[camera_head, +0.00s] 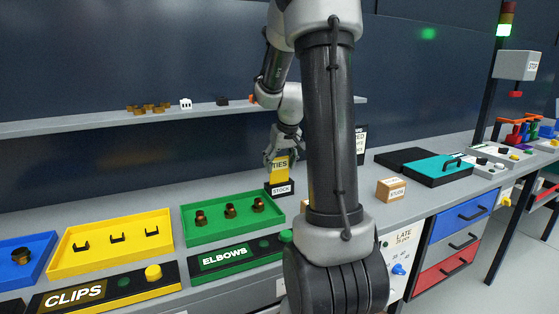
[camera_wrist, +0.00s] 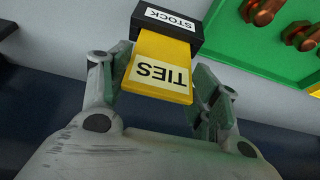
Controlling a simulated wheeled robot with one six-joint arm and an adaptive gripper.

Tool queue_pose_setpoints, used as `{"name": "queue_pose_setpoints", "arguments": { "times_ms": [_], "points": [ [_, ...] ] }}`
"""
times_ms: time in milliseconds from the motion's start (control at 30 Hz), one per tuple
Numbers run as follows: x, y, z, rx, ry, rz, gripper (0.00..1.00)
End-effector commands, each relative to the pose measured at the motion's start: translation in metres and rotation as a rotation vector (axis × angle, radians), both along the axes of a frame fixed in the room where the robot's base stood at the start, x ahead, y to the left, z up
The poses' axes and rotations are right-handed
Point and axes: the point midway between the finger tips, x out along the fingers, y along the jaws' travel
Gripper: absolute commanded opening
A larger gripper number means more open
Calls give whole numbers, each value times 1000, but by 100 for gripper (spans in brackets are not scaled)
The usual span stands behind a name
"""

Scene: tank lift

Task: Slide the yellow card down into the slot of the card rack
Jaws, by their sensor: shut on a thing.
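The yellow card (camera_head: 281,173) has a pale label reading TIES and stands upright at the small black card rack (camera_head: 280,190), which is marked STOCK. In the wrist view the card (camera_wrist: 164,50) extends from the rack (camera_wrist: 168,24). Its far end meets the rack's top, where the slot is hidden; I cannot tell how deep it sits. My gripper (camera_head: 281,158) is above the rack, shut on the card's sides near its labelled end. In the wrist view its fingers (camera_wrist: 160,72) are on either side of the card.
A green tray (camera_head: 228,236) of brown elbows lies in front-left of the rack, with a yellow tray (camera_head: 85,266) of clips further left. A small cardboard box (camera_head: 391,190) and a teal case (camera_head: 440,168) stand to the right. A shelf (camera_head: 60,127) runs behind.

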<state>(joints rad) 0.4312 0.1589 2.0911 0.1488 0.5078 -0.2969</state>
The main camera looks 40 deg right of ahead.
Motion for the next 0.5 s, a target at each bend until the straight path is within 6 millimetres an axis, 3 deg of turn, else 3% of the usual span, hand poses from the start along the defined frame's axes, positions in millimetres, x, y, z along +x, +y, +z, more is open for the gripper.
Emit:
{"name": "queue_pose_setpoints", "arguments": {
  "times_ms": [500],
  "points": [
    [0, 0, -13, 0, 0, 0, 38]
  ]
}}
